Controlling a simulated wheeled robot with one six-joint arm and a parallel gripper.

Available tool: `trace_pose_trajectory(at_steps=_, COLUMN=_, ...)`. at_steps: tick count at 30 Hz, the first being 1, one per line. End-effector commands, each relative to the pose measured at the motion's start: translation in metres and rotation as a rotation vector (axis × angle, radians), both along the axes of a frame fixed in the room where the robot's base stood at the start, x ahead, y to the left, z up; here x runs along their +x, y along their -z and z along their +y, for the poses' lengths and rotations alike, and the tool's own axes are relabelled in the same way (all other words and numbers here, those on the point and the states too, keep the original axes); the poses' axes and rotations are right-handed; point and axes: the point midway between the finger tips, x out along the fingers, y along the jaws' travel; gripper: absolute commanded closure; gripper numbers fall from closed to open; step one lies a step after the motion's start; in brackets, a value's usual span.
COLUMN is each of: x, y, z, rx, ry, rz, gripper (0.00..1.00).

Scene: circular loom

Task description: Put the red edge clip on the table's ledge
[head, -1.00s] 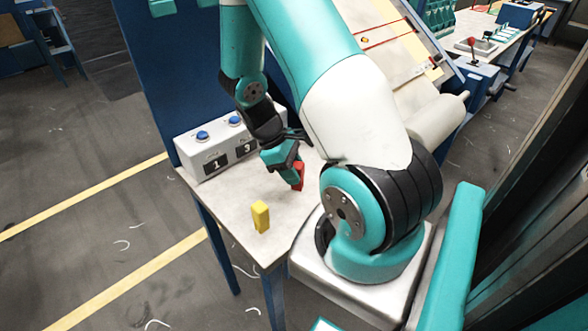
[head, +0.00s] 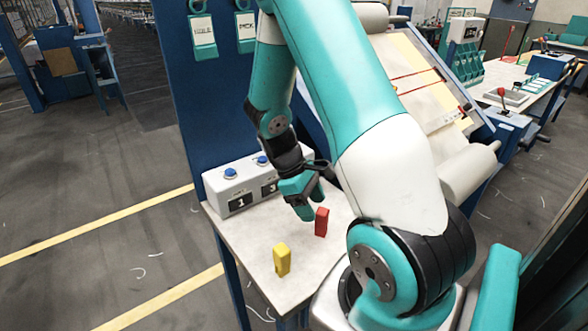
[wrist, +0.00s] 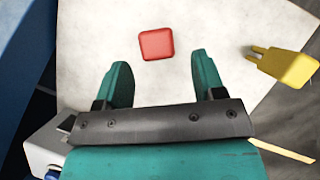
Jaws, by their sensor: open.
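The red edge clip (head: 321,222) stands upright on the pale table ledge (head: 255,236), to the right of the yellow clip (head: 282,260). My gripper (head: 308,205) is open and empty, just up and left of the red clip in the head view. In the wrist view the red clip (wrist: 157,44) shows as a rounded square, ahead of and between the two spread teal fingertips (wrist: 160,68), with clear space on both sides. The ledge (wrist: 90,35) lies under it.
The yellow clip (wrist: 288,66) stands to the right in the wrist view, its prongs towards the red clip. A white box with blue buttons (head: 245,180) sits along the ledge's back. A blue panel (head: 205,100) rises behind.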

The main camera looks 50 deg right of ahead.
Motion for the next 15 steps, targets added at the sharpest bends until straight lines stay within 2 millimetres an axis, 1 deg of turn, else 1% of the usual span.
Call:
trace_pose_trajectory(at_steps=1, x=0.008, y=-0.012, z=0.001, rx=-0.003, ry=-0.002, rz=-0.009, gripper=0.37)
trace_pose_trajectory(at_steps=9, x=0.039, y=-0.073, z=0.011, rx=-0.001, ry=-0.002, rz=-0.008, gripper=0.37)
trace_pose_trajectory(at_steps=12, x=0.048, y=-0.091, z=0.014, rx=-0.002, ry=-0.002, rz=-0.006, gripper=0.37)
trace_pose_trajectory(at_steps=15, x=0.055, y=-0.105, z=0.016, rx=-0.002, ry=-0.001, rz=-0.004, gripper=0.37)
